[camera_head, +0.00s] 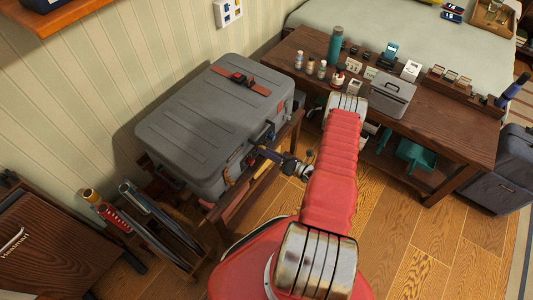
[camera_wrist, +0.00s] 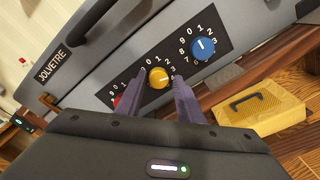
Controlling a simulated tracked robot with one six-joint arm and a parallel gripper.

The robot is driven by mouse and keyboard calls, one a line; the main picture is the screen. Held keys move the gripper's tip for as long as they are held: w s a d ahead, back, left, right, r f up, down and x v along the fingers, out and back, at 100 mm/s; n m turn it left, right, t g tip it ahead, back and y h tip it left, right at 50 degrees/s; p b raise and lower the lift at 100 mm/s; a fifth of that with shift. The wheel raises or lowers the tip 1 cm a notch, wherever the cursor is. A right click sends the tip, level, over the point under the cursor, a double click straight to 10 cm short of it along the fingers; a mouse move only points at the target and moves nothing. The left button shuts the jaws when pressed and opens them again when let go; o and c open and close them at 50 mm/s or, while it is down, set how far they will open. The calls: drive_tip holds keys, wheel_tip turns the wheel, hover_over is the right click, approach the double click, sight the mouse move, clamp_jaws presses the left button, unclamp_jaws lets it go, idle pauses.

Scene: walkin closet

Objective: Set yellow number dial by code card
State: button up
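The yellow number dial (camera_wrist: 159,78) is on a dark panel on the grey case's side in the wrist view, between a red dial (camera_wrist: 118,101) at left and a blue dial (camera_wrist: 203,48) at right. White digits surround the dials; the yellow dial's setting is too small to read surely. My gripper (camera_wrist: 158,82) is open, its two fingers on either side of the yellow dial. I cannot tell whether they touch it. I cannot identify the code card.
The grey case (camera_head: 208,125) lies on a wooden bench, with a red strap on top. A wooden table (camera_head: 436,125) at right holds bottles, small cards and a grey box (camera_head: 386,97). A yellow case (camera_wrist: 262,111) is below right of the dials. Floor is clear at lower right.

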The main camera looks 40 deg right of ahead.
drive_tip(key=shift+o, duration=0.9)
drive_tip(key=shift+r, duration=0.1)
drive_tip(key=v, duration=1.3)
drive_tip(key=shift+s, duration=0.35)
drive_tip(key=shift+d, duration=0.1)
